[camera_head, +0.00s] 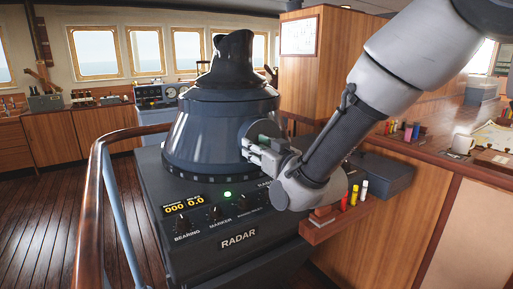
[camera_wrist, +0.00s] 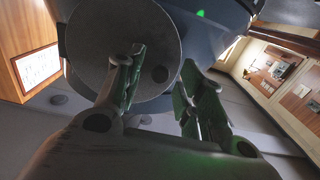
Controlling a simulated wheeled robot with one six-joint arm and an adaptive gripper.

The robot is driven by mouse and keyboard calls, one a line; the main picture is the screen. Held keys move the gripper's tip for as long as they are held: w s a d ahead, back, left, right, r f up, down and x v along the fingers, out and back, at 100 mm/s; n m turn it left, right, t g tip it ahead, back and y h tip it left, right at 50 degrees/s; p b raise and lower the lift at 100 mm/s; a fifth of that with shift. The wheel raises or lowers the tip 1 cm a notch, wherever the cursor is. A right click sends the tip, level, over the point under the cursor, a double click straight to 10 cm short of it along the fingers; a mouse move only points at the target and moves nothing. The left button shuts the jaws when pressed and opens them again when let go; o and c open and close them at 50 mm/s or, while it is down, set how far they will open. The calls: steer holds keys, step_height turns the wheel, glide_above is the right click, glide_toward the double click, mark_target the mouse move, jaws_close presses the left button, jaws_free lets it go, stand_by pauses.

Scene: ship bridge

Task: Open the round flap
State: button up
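The round flap (camera_wrist: 97,45) is a flat grey disc on the side of the dark blue radar hood (camera_head: 205,140). In the wrist view it fills the upper left, with a small dark round spot near its right edge. In the head view the flap (camera_head: 251,130) shows only partly behind my gripper (camera_head: 262,150). In the wrist view my gripper (camera_wrist: 163,56) is open. Its left finger overlaps the disc and its right finger is just past the disc's right edge. Nothing is seen held; I cannot tell whether a finger touches the flap.
The hood stands on a radar console (camera_head: 238,238) with knobs and a green light. A curved wooden handrail (camera_head: 93,190) runs along its left. A small shelf with markers (camera_head: 354,194) and a wooden counter (camera_head: 430,160) lie to the right. The floor at left is clear.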

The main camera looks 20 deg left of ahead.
steer(key=shift+w+a, duration=0.1)
jaws_close()
stand_by(0.3)
